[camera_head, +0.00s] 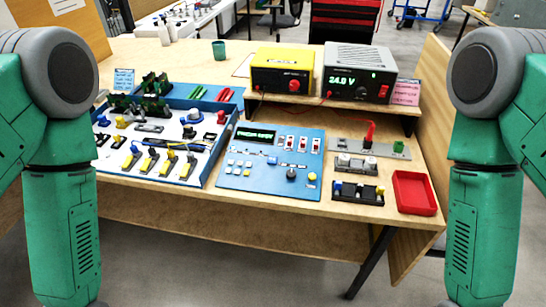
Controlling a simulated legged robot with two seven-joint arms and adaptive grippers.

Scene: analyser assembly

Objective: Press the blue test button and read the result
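A blue control panel (262,196) lies on the workbench. It has a dark display (255,134) with green text too small to read. Several red-and-white switches (302,143), a dark round knob (291,174), a yellow button (312,177) and small pale buttons (238,164) are on it. A small blue part (337,188) shows on a black fixture right of the panel; I cannot tell which part is the test button. Both my green arms hang down at the picture's sides, and neither gripper is in view.
A grey power supply (357,75) reading 24.0 V and a yellow unit (282,72) stand on a raised shelf. A blue tray (213,162) of parts is at left, an empty red bin (414,192) at right. The back left of the bench has free room.

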